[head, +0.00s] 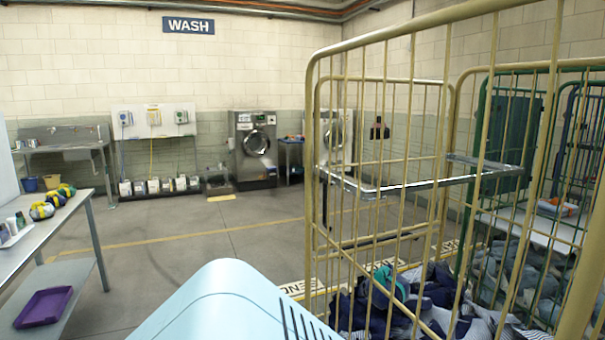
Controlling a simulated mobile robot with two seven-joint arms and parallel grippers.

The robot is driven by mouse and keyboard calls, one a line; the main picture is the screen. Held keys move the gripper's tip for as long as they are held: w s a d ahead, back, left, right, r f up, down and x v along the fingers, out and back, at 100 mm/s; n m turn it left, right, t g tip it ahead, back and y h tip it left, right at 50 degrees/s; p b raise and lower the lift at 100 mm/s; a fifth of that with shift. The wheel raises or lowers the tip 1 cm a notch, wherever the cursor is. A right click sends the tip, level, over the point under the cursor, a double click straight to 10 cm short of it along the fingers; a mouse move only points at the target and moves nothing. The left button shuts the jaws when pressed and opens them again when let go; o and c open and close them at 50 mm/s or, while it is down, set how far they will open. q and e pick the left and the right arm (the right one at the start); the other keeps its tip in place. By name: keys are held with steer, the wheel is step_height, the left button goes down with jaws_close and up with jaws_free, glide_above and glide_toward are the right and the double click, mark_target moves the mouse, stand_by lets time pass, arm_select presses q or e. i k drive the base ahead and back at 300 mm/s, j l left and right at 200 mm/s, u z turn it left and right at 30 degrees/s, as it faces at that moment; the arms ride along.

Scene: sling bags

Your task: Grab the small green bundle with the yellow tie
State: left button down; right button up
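Several small bundles with yellow on them sit on the left table. The nearest bundle (42,210) looks pale with yellow and dark parts. Behind it are a yellow and dark bundle (55,198) and a blue and yellow bundle (67,190). They are too small to tell which is green. A teal-green item (388,283) lies on dark blue cloth inside the cream wire cage (317,150), seen through the bars; I cannot make out a yellow tie on it. Neither of my grippers is in view.
The left table (22,250) has a purple tray (44,307) on its lower shelf. The cream cage fills the right, with a green cage (483,130) behind it. Washing machines (255,145) and a sink (80,153) line the far wall. The middle floor is clear.

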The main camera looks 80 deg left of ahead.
mark_target(67, 191)
steer(key=u, duration=4.05)
steer(key=i+l+z, duration=0.3)
steer(key=i, duration=0.45)
steer(key=i+z, duration=0.3)
steer(key=i, duration=1.8)
steer(key=i+l+u, duration=0.1)
steer(key=i, duration=0.55)
steer(key=i+l+u, duration=0.15)
steer(key=i, duration=0.5)
